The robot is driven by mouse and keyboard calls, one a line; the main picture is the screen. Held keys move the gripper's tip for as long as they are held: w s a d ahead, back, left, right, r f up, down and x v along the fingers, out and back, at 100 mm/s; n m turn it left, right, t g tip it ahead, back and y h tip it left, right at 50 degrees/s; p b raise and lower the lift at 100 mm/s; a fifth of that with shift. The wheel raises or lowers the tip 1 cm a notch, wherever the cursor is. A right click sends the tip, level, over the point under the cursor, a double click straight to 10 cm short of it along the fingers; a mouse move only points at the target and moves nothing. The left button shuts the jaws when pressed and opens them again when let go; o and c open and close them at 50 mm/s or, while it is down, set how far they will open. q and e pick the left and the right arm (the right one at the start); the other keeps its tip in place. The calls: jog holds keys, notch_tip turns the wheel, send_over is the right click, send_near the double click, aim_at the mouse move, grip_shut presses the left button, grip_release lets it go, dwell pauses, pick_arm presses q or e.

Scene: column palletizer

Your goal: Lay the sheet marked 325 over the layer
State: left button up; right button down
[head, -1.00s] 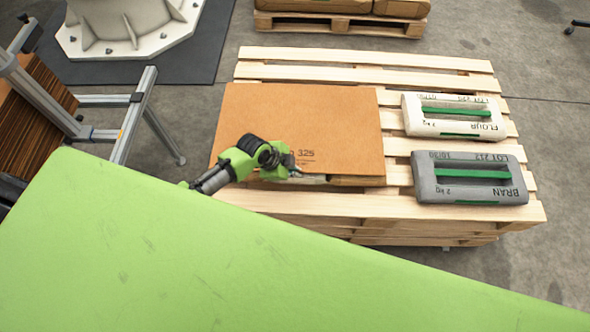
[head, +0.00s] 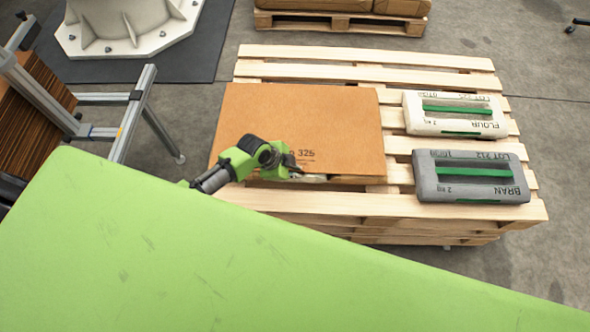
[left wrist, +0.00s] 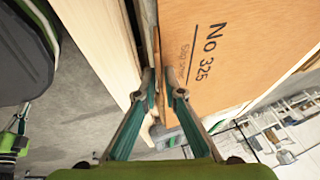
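The tan cardboard sheet marked 325 (head: 295,120) lies flat on the left part of the wooden pallet. Its near edge rests over a layer, of which only a little shows beneath. My left gripper (head: 294,170) is at the middle of that near edge, just below the printed number. In the left wrist view the sheet (left wrist: 225,60) fills the upper right. The fingertips of my left gripper (left wrist: 162,82) stand on either side of its edge, with a narrow gap between them.
A white FLOUR bag (head: 455,115) and a grey BRAN bag (head: 470,177) lie on the pallet (head: 365,55) right of the sheet. A rack with stacked sheets (head: 38,108) stands at left. A green surface (head: 200,260) fills the foreground.

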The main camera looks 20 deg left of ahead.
pick_arm(q)
jog(key=shift+o, duration=0.9)
jog(key=shift+r, duration=0.1)
